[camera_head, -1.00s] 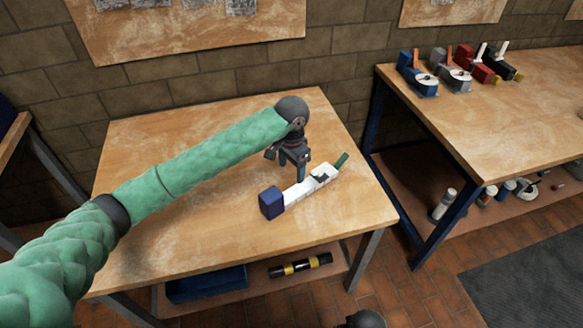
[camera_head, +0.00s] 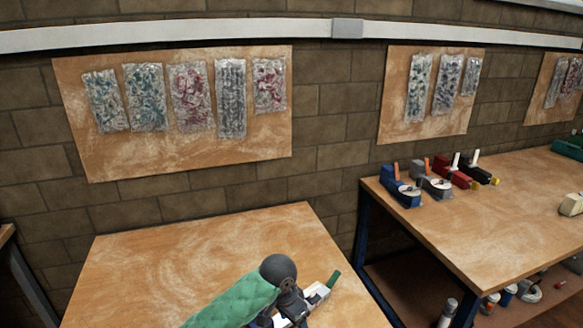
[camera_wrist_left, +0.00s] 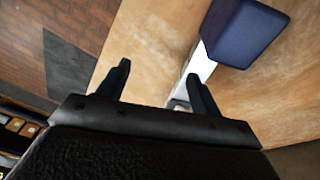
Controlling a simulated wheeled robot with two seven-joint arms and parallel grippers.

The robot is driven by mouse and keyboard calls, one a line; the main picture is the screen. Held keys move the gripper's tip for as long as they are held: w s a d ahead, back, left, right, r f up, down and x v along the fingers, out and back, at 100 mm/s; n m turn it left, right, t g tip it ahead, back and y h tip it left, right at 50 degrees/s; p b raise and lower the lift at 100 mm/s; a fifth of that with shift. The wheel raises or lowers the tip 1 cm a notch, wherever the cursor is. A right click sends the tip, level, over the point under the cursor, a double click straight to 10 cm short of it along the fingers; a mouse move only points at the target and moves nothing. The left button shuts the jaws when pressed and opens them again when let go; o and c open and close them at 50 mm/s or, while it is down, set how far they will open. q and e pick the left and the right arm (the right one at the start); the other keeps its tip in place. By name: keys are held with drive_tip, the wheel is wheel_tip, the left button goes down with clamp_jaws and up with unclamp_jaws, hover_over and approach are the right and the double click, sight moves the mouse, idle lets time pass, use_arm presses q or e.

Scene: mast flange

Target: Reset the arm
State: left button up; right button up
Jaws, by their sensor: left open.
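My left arm, sleeved in green, comes in low in the head view. Its left gripper (camera_head: 290,304) is by the white piece (camera_head: 318,293) on the wooden table (camera_head: 180,255). The piece has a green end (camera_head: 333,279). In the left wrist view the gripper (camera_wrist_left: 157,76) has its two dark fingers spread, with bare tabletop showing between them. The white piece (camera_wrist_left: 202,62) and its dark blue block (camera_wrist_left: 245,32) show beside the right-hand finger; I cannot tell whether they touch. The lower part of the gripper is cut off in the head view. My right gripper is not seen.
A second table (camera_head: 470,220) stands to the right with blue, grey and red devices (camera_head: 400,188) on it. Boards (camera_head: 170,150) with bagged items hang on the brick wall (camera_head: 340,100). The left part of the near table is clear.

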use_arm(q)
drive_tip(key=shift+n+t+h, duration=0.3)
drive_tip(key=shift+n+h, duration=0.2)
drive_tip(key=shift+h, duration=0.1)
drive_tip(key=s, duration=0.1)
drive_tip(key=s+f, duration=0.1)
drive_tip(key=s, duration=0.1)
drive_tip(key=s+f, duration=0.1)
drive_tip(key=s, duration=0.1)
drive_tip(key=shift+s+f, duration=0.1)
drive_tip(key=shift+f, duration=0.15)
drive_tip(key=s+a+f+n+t+y, duration=0.1)
drive_tip(key=s+a+f+n+y, duration=0.15)
drive_tip(key=s+a, duration=0.9)
drive_tip(key=s+a+f+n+t+y, duration=0.1)
drive_tip(key=s+a+f+n, duration=0.3)
drive_tip(key=s+a, duration=0.7)
drive_tip(key=s+d+f+g, duration=0.1)
drive_tip(key=d+f, duration=0.2)
drive_tip(key=f, duration=0.7)
drive_tip(key=s+d+f+h, duration=0.1)
drive_tip(key=d+f, duration=0.2)
drive_tip(key=f, duration=0.7)
drive_tip(key=shift+s+d+g, duration=0.15)
drive_tip(key=shift+s+g, duration=0.1)
drive_tip(key=shift+g, duration=0.15)
